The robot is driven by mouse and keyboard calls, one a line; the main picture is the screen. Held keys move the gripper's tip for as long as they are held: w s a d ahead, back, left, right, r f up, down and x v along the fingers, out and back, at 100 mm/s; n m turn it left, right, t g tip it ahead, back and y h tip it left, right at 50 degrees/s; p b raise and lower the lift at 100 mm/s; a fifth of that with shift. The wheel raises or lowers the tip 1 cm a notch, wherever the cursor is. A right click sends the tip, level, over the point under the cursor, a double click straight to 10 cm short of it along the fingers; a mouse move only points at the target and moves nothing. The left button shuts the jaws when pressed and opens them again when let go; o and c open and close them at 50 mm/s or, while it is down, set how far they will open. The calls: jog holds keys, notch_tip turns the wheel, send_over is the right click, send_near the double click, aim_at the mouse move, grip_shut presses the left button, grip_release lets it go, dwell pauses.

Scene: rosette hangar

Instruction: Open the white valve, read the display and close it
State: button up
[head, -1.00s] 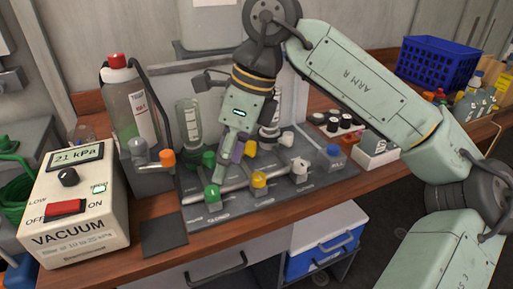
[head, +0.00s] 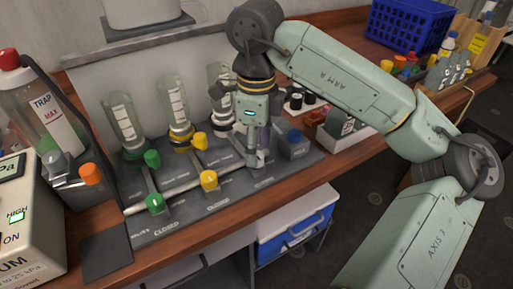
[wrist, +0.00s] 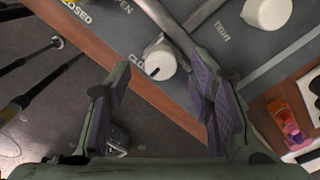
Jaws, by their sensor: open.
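A white valve knob (wrist: 160,60) with a dark mark on its face sits on the grey panel in the wrist view. A partly covered label starting "CLO" is beside it. A second white knob (wrist: 267,14) is at the top right. My gripper (wrist: 160,85) is open, with its purple-padded fingers spread to either side below the first knob. Nothing is held. In the head view my gripper (head: 256,152) hangs over the right part of the valve board (head: 185,220) and hides the white knobs. The display (head: 10,169) is cut off at the left edge; only "Pa" shows.
Green (head: 155,203) and yellow (head: 208,180) valve knobs stand left of my gripper. Three glass tubes stand behind them, one partly hidden. A blue-capped block (head: 294,145) is close on the right. A trap bottle (head: 40,115) and orange knob (head: 90,174) stand left.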

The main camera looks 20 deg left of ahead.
jog(key=shift+f, duration=1.15)
jog(key=shift+c, duration=0.6)
grip_shut()
